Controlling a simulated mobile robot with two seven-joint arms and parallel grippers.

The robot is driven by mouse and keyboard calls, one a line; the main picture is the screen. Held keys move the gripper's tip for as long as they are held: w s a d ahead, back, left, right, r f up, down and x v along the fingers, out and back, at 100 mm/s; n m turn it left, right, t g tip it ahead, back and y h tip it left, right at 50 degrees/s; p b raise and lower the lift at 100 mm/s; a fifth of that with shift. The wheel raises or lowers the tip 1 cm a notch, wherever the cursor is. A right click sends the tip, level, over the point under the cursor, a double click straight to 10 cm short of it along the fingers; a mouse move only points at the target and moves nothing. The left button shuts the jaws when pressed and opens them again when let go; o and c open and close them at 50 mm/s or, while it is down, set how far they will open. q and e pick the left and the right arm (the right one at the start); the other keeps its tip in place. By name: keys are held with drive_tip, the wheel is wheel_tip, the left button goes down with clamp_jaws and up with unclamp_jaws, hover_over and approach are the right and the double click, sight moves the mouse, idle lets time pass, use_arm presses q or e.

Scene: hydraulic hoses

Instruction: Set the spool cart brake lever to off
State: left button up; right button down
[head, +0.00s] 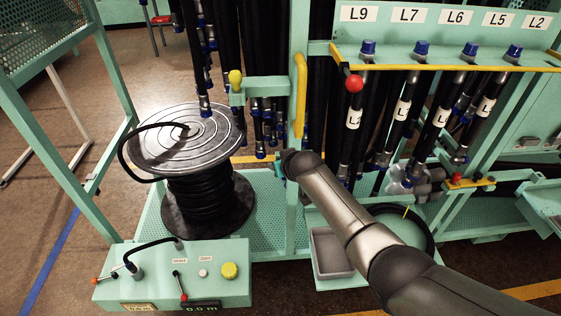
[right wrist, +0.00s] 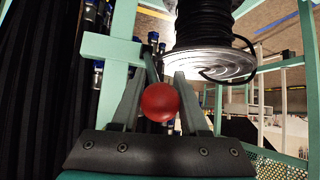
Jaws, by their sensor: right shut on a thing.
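The spool cart carries a spool (head: 190,140) of black hose with a silver top flange. On its green control box (head: 215,285) a small lever (head: 180,286) with a red tip stands below a tiny label, too small to read surely. Another lever (head: 105,280) with an orange-red grip is at the box's left. My right gripper (right wrist: 160,95) has its two fingers on either side of a red ball knob (right wrist: 160,101) and is shut on it. In the head view my arm hides this gripper. I cannot tell which lever the held knob belongs to. My left gripper is out of view.
A yellow ball knob (head: 235,77) tops a green bracket left of the post with the yellow handle (head: 299,90). Another red knob (head: 354,84) is below the hose rack (head: 450,45). Black hoses hang close behind. A grey tray (head: 328,262) is near my right arm.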

drive_tip(key=shift+w+r+g, duration=0.4)
drive_tip(key=shift+w+r, duration=0.95)
drive_tip(key=shift+w, duration=0.1)
drive_tip(key=c, duration=0.8)
unclamp_jaws()
drive_tip(key=o, duration=0.4)
drive_tip(key=shift+f, duration=0.2)
drive_tip(key=shift+c, duration=0.2)
drive_tip(key=shift+s, duration=0.1)
